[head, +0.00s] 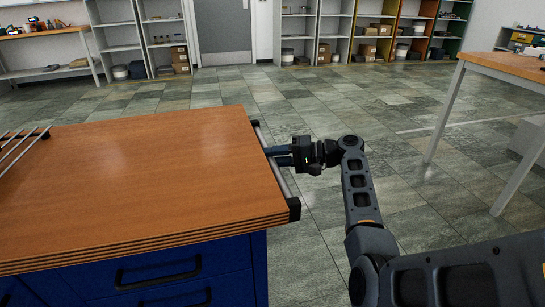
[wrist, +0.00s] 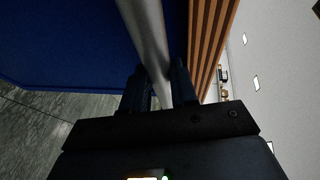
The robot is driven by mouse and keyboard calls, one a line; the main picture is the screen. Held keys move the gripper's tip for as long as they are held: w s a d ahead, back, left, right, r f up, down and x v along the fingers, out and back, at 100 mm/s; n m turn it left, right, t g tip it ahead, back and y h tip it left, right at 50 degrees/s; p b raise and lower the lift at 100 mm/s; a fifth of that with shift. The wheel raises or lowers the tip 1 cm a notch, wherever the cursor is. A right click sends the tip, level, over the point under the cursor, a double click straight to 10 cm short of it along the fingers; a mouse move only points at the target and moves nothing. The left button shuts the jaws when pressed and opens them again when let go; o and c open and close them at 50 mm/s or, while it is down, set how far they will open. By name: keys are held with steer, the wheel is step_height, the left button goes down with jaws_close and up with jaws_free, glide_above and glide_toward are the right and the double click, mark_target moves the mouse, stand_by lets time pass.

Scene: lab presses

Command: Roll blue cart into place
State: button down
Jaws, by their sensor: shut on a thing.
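The blue cart (head: 190,258) has a wooden top (head: 130,180) and blue drawers with black pulls, and stands at the left in the head view. A metal push bar (head: 276,172) with black end brackets runs along its right side. My gripper (head: 280,155) reaches the bar from the right and is shut on it near its middle. In the wrist view the grey bar (wrist: 150,45) passes between my two fingers (wrist: 160,90). The cart's blue side (wrist: 70,45) and the layered wood edge (wrist: 212,40) are just beyond. The cart's wheels are hidden.
A wooden table with pale legs (head: 445,115) stands at the right. A workbench (head: 45,50) is at the back left. Shelves (head: 350,30) and a grey door (head: 222,28) line the back wall. The tiled floor (head: 330,95) between is clear. A metal rack (head: 20,145) shows at the cart's left.

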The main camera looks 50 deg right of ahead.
steer(key=shift+s+f, duration=0.15)
steer(key=shift+f, duration=0.5)
steer(key=c, duration=1.2)
jaws_free()
steer(key=shift+o, duration=0.2)
steer(key=shift+r, duration=0.15)
steer(key=v, duration=0.7)
steer(key=shift+s+d+r+p, duration=0.2)
steer(key=shift+s+d+p, duration=0.1)
steer(key=shift+p, duration=0.1)
